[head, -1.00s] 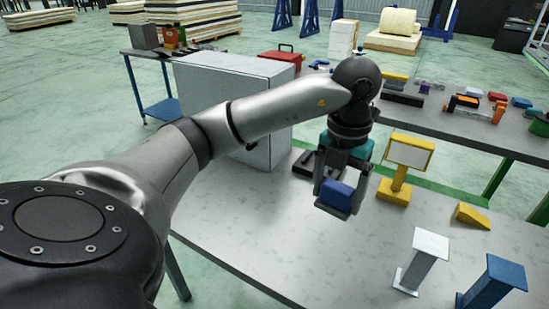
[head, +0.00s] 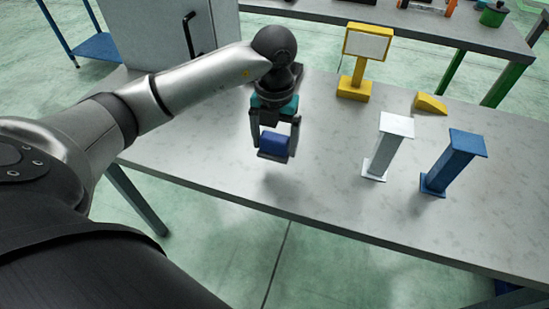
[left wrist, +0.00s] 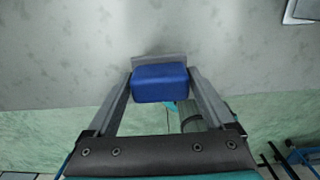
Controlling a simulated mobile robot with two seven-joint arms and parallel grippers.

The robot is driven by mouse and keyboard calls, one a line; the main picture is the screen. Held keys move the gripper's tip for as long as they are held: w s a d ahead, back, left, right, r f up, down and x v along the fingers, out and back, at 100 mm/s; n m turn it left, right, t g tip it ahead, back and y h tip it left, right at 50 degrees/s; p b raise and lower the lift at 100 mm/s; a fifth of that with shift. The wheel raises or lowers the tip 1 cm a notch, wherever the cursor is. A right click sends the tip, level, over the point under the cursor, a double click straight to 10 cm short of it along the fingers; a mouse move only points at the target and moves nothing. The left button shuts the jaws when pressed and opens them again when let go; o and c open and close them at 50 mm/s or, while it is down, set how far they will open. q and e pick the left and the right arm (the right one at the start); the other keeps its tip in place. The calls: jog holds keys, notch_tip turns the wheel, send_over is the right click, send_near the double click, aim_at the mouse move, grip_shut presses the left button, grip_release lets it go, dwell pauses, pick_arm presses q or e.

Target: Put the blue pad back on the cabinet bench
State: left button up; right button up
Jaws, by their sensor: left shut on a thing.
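My left gripper (head: 275,150) is shut on the blue pad (head: 274,143), a small blue block with a grey plate at its far side. In the left wrist view the pad (left wrist: 160,84) sits between the two fingertips. The cabinet bench (head: 330,130) is a pale grey table with a grey cabinet (head: 160,35) at its back left. The pad is over the bench, with a soft shadow below it, and looks clear of the top. My right gripper is not in view.
On the bench stand a yellow stand with a white panel (head: 368,43), a yellow wedge (head: 431,103), a white post (head: 388,145) and a blue post (head: 455,160). A dark object is partly hidden behind my wrist. The bench front middle is clear.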

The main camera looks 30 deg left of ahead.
aim_at(275, 155)
pick_arm(q)
jog(key=shift+f+b, duration=0.4)
jog(key=shift+f, duration=2.25)
jog(key=shift+f, duration=0.15)
jog(key=o, duration=1.3)
jog(key=shift+r, duration=0.45)
notch_tip(275, 155, up, 12)
jog(key=shift+f+p, duration=0.25)
jog(key=shift+p, duration=0.75)
